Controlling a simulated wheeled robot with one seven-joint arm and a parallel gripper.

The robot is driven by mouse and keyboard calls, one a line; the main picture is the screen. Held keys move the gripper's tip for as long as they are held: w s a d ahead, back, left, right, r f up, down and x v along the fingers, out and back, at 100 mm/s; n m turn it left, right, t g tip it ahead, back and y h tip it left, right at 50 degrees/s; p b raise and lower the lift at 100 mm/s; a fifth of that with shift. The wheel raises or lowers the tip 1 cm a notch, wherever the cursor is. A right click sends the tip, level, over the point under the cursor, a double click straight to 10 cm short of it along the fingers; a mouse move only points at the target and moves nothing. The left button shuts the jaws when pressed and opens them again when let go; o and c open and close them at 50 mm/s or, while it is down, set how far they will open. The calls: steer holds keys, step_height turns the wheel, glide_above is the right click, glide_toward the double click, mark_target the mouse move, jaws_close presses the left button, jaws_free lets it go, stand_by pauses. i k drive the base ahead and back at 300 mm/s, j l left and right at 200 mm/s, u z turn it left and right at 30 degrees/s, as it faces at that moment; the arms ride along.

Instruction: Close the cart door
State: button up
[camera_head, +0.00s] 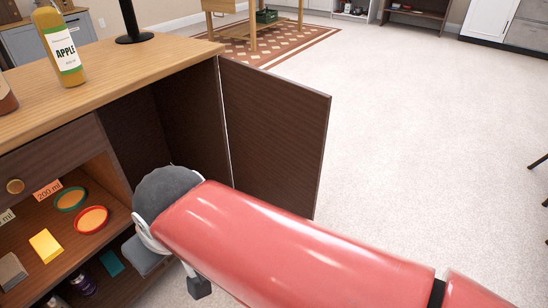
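The cart (147,50) is a wooden cabinet with a light top and dark sides at the left. Its dark brown door (272,130) stands wide open, swung out to the right from the cart's right side. A dark compartment shows beside the door's hinge edge. My red arm reaches in from the lower right and covers the door's lower left part. My gripper (172,272) is at the arm's far end, in front of the cart's open shelves, left of the door. It is mostly hidden behind my arm, and I cannot tell its opening or whether it touches anything.
An apple juice bottle (60,45) and a black stand (133,25) are on the cart top. Round dishes, including a red one (91,220), and a yellow block (45,245) lie on the shelf near my gripper. Pale floor (420,130) right of the door is clear.

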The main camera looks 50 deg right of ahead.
mark_target(276, 126)
steer(key=k+l+u, duration=0.1)
steer(key=l, duration=0.3)
steer(key=k+l, duration=0.1)
steer(key=l, duration=0.35)
steer(key=k+l+u, duration=0.15)
steer(key=l, duration=0.65)
steer(key=k+l+u, duration=0.15)
steer(key=l, duration=0.25)
steer(key=k+l, duration=0.2)
steer(key=l, duration=0.15)
steer(key=k+l+u, duration=0.15)
steer(key=l, duration=0.25)
steer(key=k+l, duration=0.2)
steer(key=k+j+u, duration=0.15)
steer(key=k, duration=0.2)
